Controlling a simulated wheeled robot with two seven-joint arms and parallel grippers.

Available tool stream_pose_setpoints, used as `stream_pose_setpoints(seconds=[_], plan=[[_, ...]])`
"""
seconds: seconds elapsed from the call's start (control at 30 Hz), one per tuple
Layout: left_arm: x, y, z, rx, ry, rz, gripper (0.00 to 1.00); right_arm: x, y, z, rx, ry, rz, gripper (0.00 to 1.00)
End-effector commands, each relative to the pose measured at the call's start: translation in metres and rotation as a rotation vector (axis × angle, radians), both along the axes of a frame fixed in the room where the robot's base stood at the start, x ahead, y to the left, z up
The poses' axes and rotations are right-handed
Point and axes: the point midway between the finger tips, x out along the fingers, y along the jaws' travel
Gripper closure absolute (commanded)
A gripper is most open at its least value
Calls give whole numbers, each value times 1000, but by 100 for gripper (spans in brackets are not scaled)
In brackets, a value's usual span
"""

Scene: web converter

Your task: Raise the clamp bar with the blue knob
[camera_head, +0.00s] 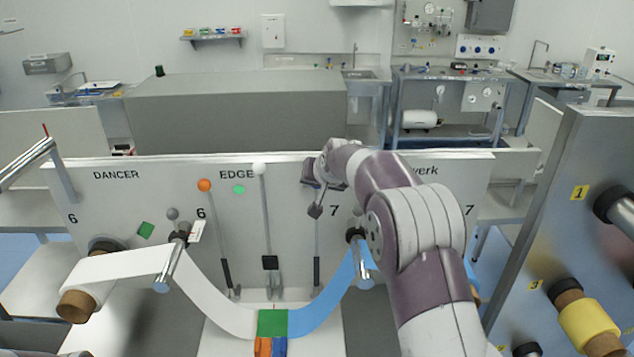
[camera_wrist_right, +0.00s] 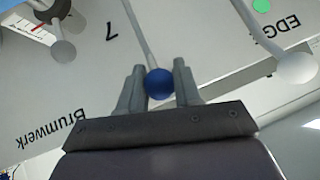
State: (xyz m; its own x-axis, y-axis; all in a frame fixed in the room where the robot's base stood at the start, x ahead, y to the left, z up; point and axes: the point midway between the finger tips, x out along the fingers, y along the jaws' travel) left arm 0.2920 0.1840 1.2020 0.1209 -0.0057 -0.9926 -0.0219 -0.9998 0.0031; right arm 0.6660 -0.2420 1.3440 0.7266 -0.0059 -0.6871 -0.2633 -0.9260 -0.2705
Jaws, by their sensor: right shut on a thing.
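My right gripper (camera_head: 316,208) reaches in from the right to the upper part of a thin upright rod (camera_head: 317,240) on the white panel. In the right wrist view, the blue knob (camera_wrist_right: 159,84) sits between the two grey fingers of this gripper (camera_wrist_right: 158,76), which is shut on it. The knob's thin rod (camera_wrist_right: 138,35) runs away from it in front of the panel. The rod's dark lower part (camera_head: 317,272) stands near the blue web. My left gripper is not in view.
Left of the rod stand levers with a white knob (camera_head: 259,169) and an orange knob (camera_head: 204,185). A white web (camera_head: 205,295) and a blue web (camera_head: 325,300) hang below, meeting at a green patch (camera_head: 272,322). A metal roller (camera_head: 361,262) juts out beside my right arm.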

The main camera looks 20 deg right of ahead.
Motion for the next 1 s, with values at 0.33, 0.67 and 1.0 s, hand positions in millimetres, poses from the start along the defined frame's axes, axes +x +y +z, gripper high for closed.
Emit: stream_pose_setpoints(seconds=[0.33,0.67,1.0], plan=[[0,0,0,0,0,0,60,1,0,2,-1,-5,-1,42],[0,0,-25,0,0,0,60,-26,-1,23,0,-10,-1,42],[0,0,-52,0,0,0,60,-82,-1,78,-1,-5,-1,42]])
